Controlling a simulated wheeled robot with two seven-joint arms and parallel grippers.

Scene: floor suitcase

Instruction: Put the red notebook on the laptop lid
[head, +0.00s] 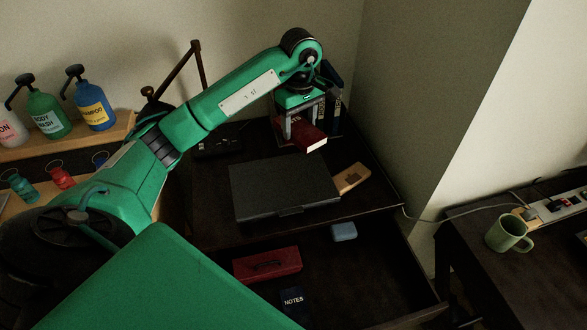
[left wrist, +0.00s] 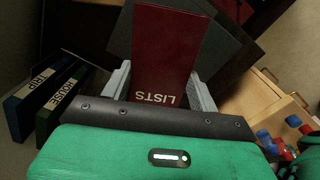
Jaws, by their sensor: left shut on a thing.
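My left gripper (head: 302,122) is shut on the red notebook (head: 306,138) and holds it above the back of the dark desk, behind the laptop. The notebook's pale page edge faces the front right in the head view. In the left wrist view the red notebook (left wrist: 168,50), lettered LISTS, stands between the grey fingers of the left gripper (left wrist: 158,85). The dark grey laptop (head: 283,190) lies closed on the desk with its lid bare. My right gripper is not in view.
A tan notebook (head: 352,177) lies at the laptop's right edge. Upright binders (head: 331,98) stand behind the gripper. The open drawer below holds a red case (head: 267,264), a NOTES book (head: 292,300) and a blue item (head: 343,232). Bottles (head: 92,112) stand on a shelf at left.

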